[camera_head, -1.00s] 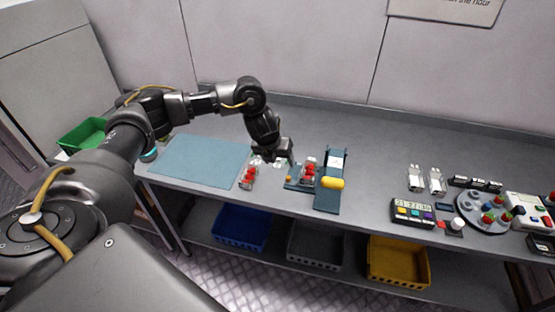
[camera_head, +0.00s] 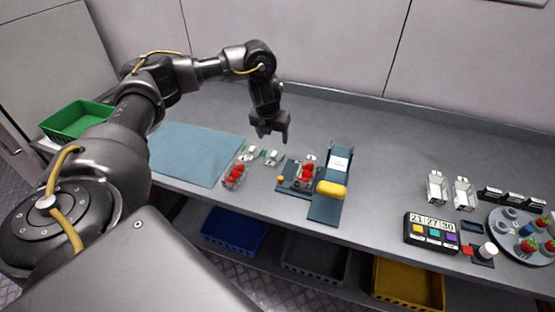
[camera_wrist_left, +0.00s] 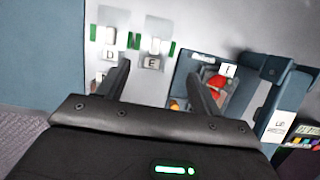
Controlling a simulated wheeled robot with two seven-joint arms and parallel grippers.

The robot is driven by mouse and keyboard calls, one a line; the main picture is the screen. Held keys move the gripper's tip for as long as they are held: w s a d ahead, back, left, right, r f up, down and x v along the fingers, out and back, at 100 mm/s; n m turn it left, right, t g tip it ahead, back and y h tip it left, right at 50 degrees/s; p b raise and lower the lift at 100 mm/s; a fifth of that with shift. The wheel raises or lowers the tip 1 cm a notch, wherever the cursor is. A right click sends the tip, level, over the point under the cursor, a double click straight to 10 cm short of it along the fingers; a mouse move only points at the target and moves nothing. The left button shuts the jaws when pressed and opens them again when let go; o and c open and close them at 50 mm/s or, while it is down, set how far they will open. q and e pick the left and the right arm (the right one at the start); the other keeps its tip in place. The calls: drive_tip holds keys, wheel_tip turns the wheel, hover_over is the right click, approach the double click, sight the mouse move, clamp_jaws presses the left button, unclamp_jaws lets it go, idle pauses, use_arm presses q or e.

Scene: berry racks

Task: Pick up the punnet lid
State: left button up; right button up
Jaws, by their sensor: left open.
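Two small clear lid-like pieces with green marks lie on the grey table, one (camera_head: 249,153) at left and one (camera_head: 273,156) at right. In the left wrist view they carry letter tags, D on one lid (camera_wrist_left: 109,40) and E on the other lid (camera_wrist_left: 152,45). My left gripper (camera_head: 273,138) is open and empty, pointing down just behind and above the right one. In the wrist view its fingers (camera_wrist_left: 160,75) frame the area below the E piece, apart from it. My right gripper is not in view.
A punnet of red berries (camera_head: 234,177) stands left, near a blue mat (camera_head: 190,152). A blue fixture (camera_head: 325,208) holds another berry punnet (camera_head: 306,171) and a yellow roller (camera_head: 331,189). A timer box (camera_head: 431,234) and empty punnets (camera_head: 436,188) stand right. Bare table lies behind.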

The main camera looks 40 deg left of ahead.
use_arm(q)
drive_tip(key=b, duration=0.2)
hover_over(274, 154)
drive_tip(key=s, duration=0.2)
drive_tip(key=f, duration=0.5)
drive_tip(key=shift+w+d+f, duration=0.2)
drive_tip(key=shift+w+d, duration=0.05)
drive_tip(key=shift+d, duration=0.05)
drive_tip(key=shift+p+x, duration=0.85)
drive_tip(key=shift+x, duration=1.65)
drive_tip(key=shift+a, duration=0.1)
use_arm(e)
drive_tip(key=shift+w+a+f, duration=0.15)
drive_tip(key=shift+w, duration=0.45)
use_arm(q)
drive_tip(key=c, duration=0.7)
